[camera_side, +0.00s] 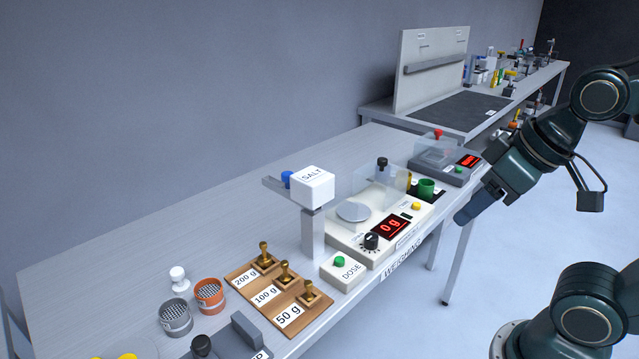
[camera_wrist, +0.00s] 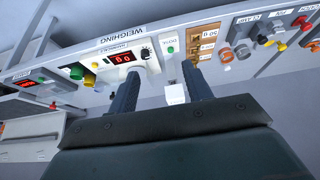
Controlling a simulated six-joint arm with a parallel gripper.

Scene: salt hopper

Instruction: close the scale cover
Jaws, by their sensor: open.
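The white scale (camera_side: 345,240) stands on the bench, its red display (camera_side: 391,225) reading 0 g and its round grey pan (camera_side: 353,211) bare. The clear scale cover (camera_side: 368,180) is hard to make out; transparent panels and a black knob (camera_side: 382,163) show behind and beside the pan. I cannot tell exactly how the cover sits. My gripper (camera_side: 466,216) is at the right, apart from the scale and past the bench's front edge. In the wrist view its fingers (camera_wrist: 160,88) are spread and empty, and the scale (camera_wrist: 105,67) shows upside down beyond them.
The white SALT hopper (camera_side: 313,187) stands on a post left of the scale, near the DOSE button (camera_side: 340,262). A weight board (camera_side: 268,285) and mesh cups (camera_side: 209,295) lie further left. A second, grey device (camera_side: 445,172) stands to the right. A green cup (camera_side: 427,188) is close by.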

